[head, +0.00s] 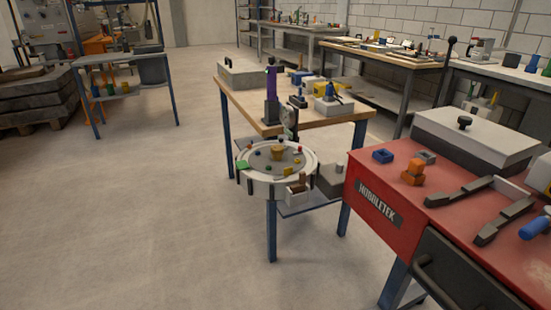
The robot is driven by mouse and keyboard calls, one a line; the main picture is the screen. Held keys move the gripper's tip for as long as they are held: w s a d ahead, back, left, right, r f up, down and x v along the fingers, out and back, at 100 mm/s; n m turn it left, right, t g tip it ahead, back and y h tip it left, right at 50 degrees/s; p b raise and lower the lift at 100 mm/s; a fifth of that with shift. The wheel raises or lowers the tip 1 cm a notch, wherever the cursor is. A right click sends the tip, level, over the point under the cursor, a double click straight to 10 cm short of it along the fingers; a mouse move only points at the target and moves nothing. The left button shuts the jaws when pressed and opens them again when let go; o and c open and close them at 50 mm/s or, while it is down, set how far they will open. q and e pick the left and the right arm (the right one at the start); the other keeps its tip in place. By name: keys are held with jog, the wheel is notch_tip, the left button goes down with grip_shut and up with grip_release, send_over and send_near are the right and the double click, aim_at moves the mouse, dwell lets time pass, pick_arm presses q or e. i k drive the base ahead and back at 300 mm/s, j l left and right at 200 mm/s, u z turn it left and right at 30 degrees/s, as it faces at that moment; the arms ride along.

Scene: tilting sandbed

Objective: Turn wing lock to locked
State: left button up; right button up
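A round white-rimmed bed (244,172) with a grey surface, seemingly the sandbed, sits at the front of a wood-topped table. Several small coloured pieces and a tan cup-like piece (277,154) are on it. A dark upright fitting with a round disc (290,119) stands at its back edge. I cannot make out the wing lock for certain at this size, nor which way it is turned. Neither of my grippers shows in the head view.
A red bench (390,238) with a grey lidded box (470,142), orange blocks (413,172) and dark bars (505,219) stands at right. The wooden tabletop (238,97) holds a purple-topped post (271,83). Open floor (150,220) lies at left.

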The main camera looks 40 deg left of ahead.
aim_at(288, 171)
jog(key=j+u, duration=0.1)
jog(key=u, duration=0.25)
jog(key=j+u, duration=0.1)
jog(key=u, duration=0.55)
